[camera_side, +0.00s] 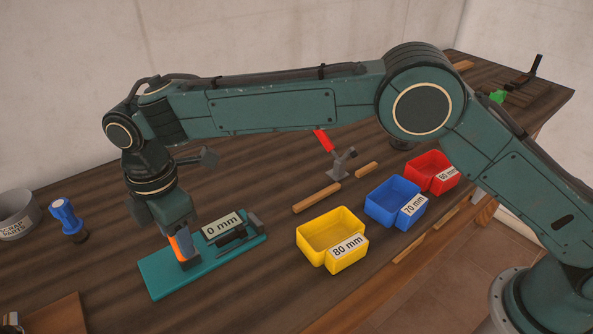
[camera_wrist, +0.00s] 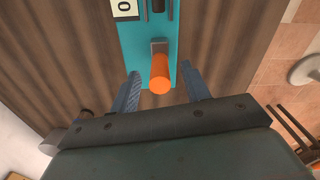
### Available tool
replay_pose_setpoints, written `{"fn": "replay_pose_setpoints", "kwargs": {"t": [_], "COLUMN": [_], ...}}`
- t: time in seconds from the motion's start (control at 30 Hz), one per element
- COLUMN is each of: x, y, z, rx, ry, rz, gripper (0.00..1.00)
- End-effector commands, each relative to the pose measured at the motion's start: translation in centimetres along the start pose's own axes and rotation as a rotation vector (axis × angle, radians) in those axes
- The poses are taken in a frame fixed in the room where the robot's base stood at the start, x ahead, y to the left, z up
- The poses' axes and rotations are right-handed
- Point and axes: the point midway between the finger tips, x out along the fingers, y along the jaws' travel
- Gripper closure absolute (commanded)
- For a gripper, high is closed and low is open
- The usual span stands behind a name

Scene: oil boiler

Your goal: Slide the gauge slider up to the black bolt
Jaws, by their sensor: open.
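The gauge is a teal plate (camera_side: 165,283) on the wooden bench, with a "0 mm" display (camera_side: 222,226) on it. An orange handle (camera_side: 181,244) stands on a grey block near the plate's near-left end; I take this to be the slider. My gripper (camera_side: 183,255) points down over it. In the wrist view, the open fingers (camera_wrist: 160,72) lie either side of the orange handle (camera_wrist: 160,76), with gaps on both sides. A dark part (camera_side: 233,238) lies along the plate right of the handle. I cannot pick out the black bolt for certain.
Yellow (camera_side: 330,228), blue (camera_side: 393,195) and red (camera_side: 428,167) bins stand to the right, labelled 80, 70 and 60 mm. A red-handled clamp (camera_side: 335,155) stands behind. A blue-topped tool (camera_side: 66,215) and a scrap tub (camera_side: 16,215) sit at left.

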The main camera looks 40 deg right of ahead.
Motion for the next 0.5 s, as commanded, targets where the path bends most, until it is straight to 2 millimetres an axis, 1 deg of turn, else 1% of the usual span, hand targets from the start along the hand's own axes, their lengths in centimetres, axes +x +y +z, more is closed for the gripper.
{"fn": "replay_pose_setpoints", "kwargs": {"t": [0.03,0.2,0.5], "x": [0.6,1.7,2.0], "y": [0.0,0.0,0.0], "z": [0.0,0.0,0.0], "rx": [0.0,0.0,0.0], "ry": [-0.002,-0.001,0.0], "rz": [-0.003,-0.002,-0.001], "gripper": [0.53,0.53,0.53]}}
